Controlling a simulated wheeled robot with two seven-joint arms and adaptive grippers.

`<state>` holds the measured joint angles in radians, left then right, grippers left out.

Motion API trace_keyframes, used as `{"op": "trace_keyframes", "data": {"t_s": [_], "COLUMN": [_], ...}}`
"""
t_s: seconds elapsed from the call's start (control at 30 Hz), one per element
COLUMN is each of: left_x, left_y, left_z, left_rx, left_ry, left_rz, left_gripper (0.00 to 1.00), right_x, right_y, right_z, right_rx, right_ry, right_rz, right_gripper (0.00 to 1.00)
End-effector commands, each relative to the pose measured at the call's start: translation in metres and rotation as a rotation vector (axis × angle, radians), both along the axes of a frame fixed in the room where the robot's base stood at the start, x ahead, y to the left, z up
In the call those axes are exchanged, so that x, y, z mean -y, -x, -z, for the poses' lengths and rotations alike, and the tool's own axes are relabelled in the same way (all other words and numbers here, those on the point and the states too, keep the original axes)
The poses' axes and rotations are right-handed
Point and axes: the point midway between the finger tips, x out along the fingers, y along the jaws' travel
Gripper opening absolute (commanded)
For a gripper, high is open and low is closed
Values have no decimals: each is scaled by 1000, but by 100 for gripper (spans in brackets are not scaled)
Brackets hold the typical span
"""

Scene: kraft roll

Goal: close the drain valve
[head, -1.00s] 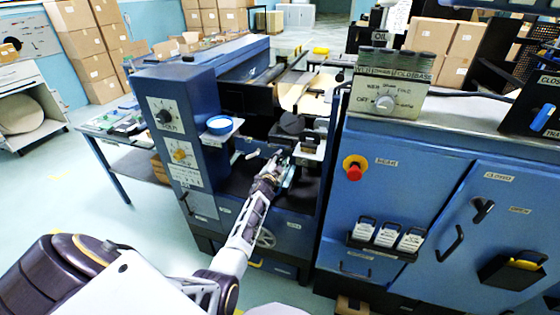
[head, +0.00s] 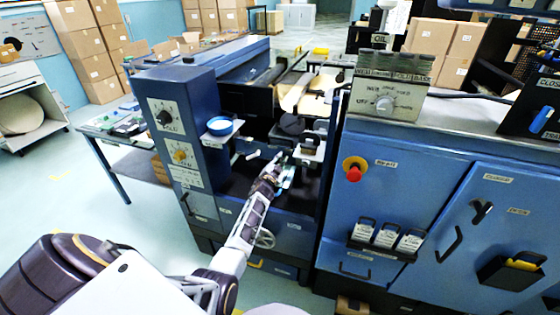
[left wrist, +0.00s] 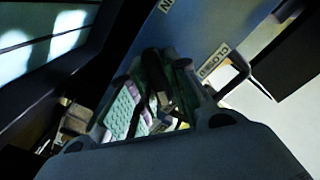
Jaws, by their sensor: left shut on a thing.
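My left gripper (head: 280,162) reaches into the dark recess of the blue machine, below a small grey shelf. In the left wrist view its fingers (left wrist: 160,85) are shut on a dark, slim piece (left wrist: 156,72) that looks like a valve handle. I cannot read a drain label on it, and the fingers hide much of it. A white label (left wrist: 214,60) that seems to read CLOSED is on the blue panel beside the fingers. My right gripper is not in view.
A pale lever (head: 252,154) sticks out left of my gripper. The blue cabinet (head: 390,185) with a red stop button (head: 354,173) stands close on the right.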

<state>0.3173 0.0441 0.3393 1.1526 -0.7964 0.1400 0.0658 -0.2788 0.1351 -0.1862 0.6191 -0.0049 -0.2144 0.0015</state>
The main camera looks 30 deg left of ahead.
Motion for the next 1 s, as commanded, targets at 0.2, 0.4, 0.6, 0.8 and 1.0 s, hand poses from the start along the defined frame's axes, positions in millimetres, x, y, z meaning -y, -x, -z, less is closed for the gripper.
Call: {"op": "trace_keyframes", "data": {"t_s": [0.2, 0.4, 0.6, 0.8, 1.0], "left_x": [0, -2, -3, -4, -6], "left_y": [0, 1, 1, 1, 2], "left_z": [-1, -1, -2, -2, -1], "left_rx": [31, 68, 109, 149, 193], "left_ry": [139, 294, 460, 633, 812], "left_rz": [1, 0, 1, 1, 0], "left_gripper": [0, 0, 0, 0, 0], "right_x": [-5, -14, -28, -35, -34], "right_y": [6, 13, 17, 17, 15], "right_z": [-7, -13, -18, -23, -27], "right_rx": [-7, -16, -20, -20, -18], "right_ry": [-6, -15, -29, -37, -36], "right_rz": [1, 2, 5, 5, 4], "right_gripper": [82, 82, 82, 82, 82]}}
